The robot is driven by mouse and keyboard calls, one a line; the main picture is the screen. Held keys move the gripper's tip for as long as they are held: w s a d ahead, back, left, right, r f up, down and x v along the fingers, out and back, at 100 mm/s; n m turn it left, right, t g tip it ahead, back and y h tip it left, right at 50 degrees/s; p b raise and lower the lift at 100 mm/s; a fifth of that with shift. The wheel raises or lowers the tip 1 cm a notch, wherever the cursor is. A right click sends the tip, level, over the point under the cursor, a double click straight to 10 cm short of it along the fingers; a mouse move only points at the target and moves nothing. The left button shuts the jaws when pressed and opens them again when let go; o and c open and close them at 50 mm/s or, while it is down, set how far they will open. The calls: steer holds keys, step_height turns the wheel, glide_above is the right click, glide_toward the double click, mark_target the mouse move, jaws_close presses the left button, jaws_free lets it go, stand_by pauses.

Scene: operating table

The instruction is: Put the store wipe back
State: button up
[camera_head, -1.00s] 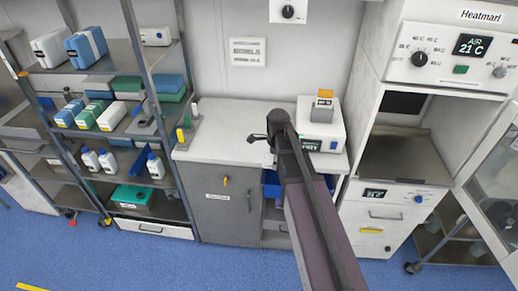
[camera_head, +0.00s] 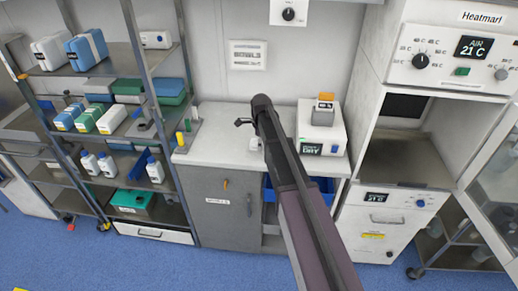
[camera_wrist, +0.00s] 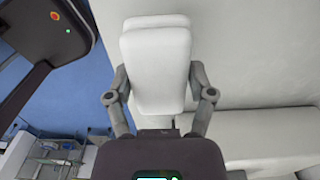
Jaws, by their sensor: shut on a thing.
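My gripper (camera_wrist: 158,92) is shut on a white block-like pack (camera_wrist: 157,55) with rounded edges, taken to be the store wipe. One finger presses on each side, and the pack stands out ahead of the palm in the wrist view. In the head view my arm reaches over the counter (camera_head: 222,146), and its tip hides most of the gripper. A small white patch shows beside the arm above the counter; I cannot tell whether it is the pack.
At left a metal shelf rack (camera_head: 110,60) holds white, blue and green packs, bottles and a green box (camera_head: 132,202). A white device (camera_head: 321,128) stands at the counter's right end. A heating cabinet (camera_head: 412,150) with an open glass door stands at right.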

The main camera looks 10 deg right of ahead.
steer(key=shift+w, duration=0.25)
steer(key=shift+w+a, duration=0.1)
steer(key=shift+w, duration=0.4)
steer(key=shift+w+f+b, duration=0.2)
steer(key=shift+f+b, duration=0.1)
steer(key=shift+f, duration=0.05)
steer(key=shift+s+f+b, duration=0.1)
steer(key=shift+f+b, duration=1.4)
steer(key=shift+b, duration=0.05)
steer(key=shift+f, duration=0.15)
steer(key=o, duration=1)
steer(key=shift+c, duration=0.2)
step_height(320, 180, up, 12)
steer(key=p, duration=1.2)
steer(key=shift+r, duration=0.2)
